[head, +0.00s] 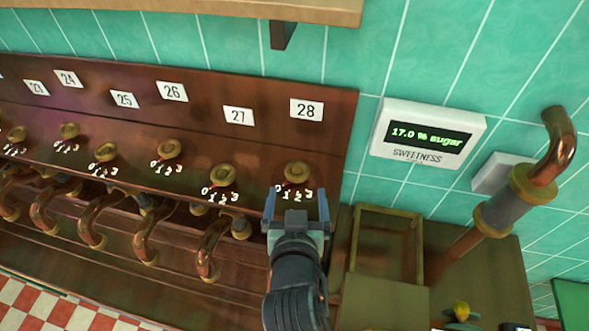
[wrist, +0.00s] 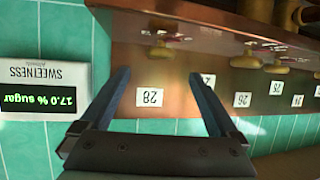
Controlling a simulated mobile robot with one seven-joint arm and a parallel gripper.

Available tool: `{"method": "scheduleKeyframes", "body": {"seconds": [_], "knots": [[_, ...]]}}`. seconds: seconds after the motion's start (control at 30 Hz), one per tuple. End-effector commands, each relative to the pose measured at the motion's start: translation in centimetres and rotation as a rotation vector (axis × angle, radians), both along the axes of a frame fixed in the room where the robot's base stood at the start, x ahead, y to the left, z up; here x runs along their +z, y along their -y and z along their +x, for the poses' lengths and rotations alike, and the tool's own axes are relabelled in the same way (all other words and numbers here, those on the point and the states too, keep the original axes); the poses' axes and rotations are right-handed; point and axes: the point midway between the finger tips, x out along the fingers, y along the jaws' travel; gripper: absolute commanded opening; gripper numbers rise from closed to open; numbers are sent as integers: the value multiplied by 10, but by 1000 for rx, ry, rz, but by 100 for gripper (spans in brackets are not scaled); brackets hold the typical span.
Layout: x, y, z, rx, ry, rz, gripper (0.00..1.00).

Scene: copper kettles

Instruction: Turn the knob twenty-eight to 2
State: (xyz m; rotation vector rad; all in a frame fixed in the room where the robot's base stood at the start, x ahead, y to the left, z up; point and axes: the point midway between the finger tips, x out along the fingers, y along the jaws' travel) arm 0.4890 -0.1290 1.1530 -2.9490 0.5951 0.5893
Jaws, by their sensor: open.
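Knob twenty-eight (head: 297,173) is a round brass knob on the wooden panel, below the white label 28 (head: 306,110). White dial numerals with a small red mark lie just below it; the pointed-at number is too small to read. My gripper (head: 296,207) is open and empty, just below this knob in the head view, its fingers either side of the numerals. In the wrist view, upside down, the open fingers (wrist: 165,92) frame the label 28 (wrist: 150,97), and the knob (wrist: 160,52) shows beyond them. Contact with the knob is not seen.
Knob 27 (head: 222,176) is close on the left, with more knobs and copper spouts (head: 210,250) along the panel. A sweetness display (head: 427,135) reads 17.0 % sugar. A copper pipe (head: 540,185) and an open wooden box (head: 385,240) stand right.

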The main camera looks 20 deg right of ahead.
Motion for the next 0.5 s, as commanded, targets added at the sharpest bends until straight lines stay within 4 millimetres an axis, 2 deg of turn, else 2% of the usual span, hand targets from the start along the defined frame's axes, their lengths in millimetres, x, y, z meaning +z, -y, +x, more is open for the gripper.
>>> {"method": "scheduleKeyframes", "body": {"seconds": [0.2, 0.5], "knots": [[-11, 13, 32, 0, 2, 2, 96], [-26, 26, 62, 1, 1, 1, 96]]}}
